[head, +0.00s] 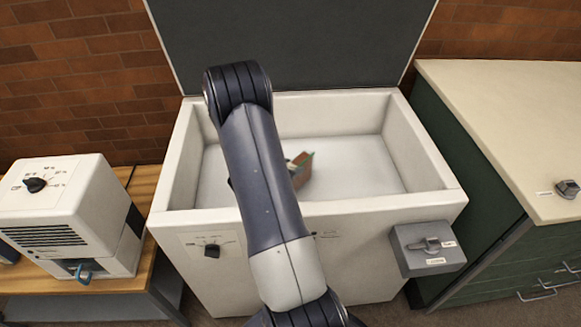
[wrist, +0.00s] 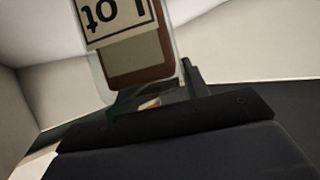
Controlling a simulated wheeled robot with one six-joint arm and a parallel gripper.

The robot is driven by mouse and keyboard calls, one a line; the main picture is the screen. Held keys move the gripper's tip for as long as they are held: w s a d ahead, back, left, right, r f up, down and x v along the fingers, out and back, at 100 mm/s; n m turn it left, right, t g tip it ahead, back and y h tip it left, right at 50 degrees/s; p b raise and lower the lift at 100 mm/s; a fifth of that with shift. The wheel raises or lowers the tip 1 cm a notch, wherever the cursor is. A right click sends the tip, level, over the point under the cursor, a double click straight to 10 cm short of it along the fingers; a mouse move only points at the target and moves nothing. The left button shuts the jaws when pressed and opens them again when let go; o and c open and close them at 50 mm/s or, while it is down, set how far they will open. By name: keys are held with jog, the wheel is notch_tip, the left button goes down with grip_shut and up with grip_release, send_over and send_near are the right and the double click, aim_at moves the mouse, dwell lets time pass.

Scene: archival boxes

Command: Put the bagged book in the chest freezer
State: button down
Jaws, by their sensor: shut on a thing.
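The chest freezer (head: 424,171) is a white box with its dark lid (head: 300,45) raised against the wall. My arm reaches over its front wall. The bagged book (head: 302,167) shows partly inside the opening, brown and green, beside my arm. In the wrist view the bagged book (wrist: 135,55) is a brown cover with a pale label in a clear bag. My gripper (wrist: 155,103) is shut on it at its lower edge. The freezer's pale inner walls surround it in the wrist view. My arm hides my gripper in the head view; whether the book touches the floor I cannot tell.
A grey latch box (head: 425,248) juts from the freezer's front right. A white dial machine (head: 70,212) stands on a wooden bench at left. A green cabinet with a cream top (head: 510,120) stands at right. The freezer's visible floor (head: 355,170) is clear.

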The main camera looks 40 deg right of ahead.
jog(key=c, duration=0.8)
grip_release()
jog(key=shift+f, duration=0.1)
jog(key=shift+o, duration=0.2)
jog(key=shift+a+r, duration=0.2)
jog(key=shift+r, duration=0.1)
jog(key=v, duration=0.7)
